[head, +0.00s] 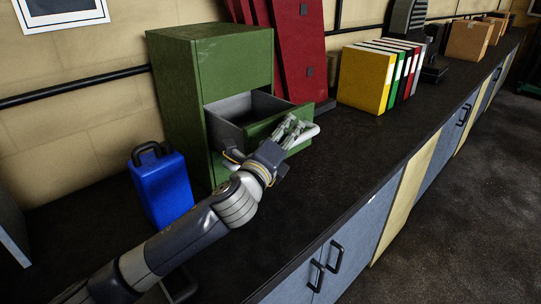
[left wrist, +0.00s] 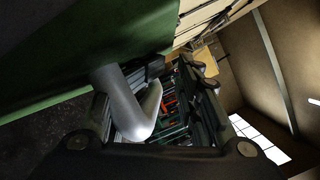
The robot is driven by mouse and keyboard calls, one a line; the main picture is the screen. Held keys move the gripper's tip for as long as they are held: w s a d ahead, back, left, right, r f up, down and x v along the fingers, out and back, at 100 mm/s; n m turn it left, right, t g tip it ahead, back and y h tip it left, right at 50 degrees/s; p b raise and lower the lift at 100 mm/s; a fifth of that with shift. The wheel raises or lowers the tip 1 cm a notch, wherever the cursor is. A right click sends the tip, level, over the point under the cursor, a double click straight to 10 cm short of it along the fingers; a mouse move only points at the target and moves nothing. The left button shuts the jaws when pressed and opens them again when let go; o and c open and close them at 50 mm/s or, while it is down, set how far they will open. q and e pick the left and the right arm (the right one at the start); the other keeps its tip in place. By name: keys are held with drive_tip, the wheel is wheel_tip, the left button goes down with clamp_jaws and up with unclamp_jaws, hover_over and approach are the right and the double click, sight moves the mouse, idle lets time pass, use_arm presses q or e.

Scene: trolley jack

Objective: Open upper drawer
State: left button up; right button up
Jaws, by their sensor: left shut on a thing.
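A green cabinet (head: 178,80) stands on the dark worktop. Its drawer (head: 232,106), below a plain green top part, is pulled out and shows an empty-looking grey inside. The drawer's green front carries a pale curved handle (head: 309,134), which is also large in the left wrist view (left wrist: 128,108). My left gripper (head: 290,130) is at this handle and shut on it. My left arm covers the lower part of the cabinet. My right gripper is not in view.
A blue case (head: 161,188) stands left of the cabinet, close to my left arm. Red panels (head: 300,50) lean behind it. Coloured binders (head: 365,78) stand to the right. The worktop in front of the binders is clear.

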use_arm(q)
drive_tip(key=v, duration=0.3)
drive_tip(key=shift+a+r, duration=0.15)
drive_tip(key=shift+r, duration=0.1)
drive_tip(key=shift+f+p+v, duration=0.2)
drive_tip(key=shift+p+v, duration=0.15)
drive_tip(key=shift+v, duration=0.8)
drive_tip(key=v, duration=0.4)
drive_tip(key=shift+s+f, duration=0.3)
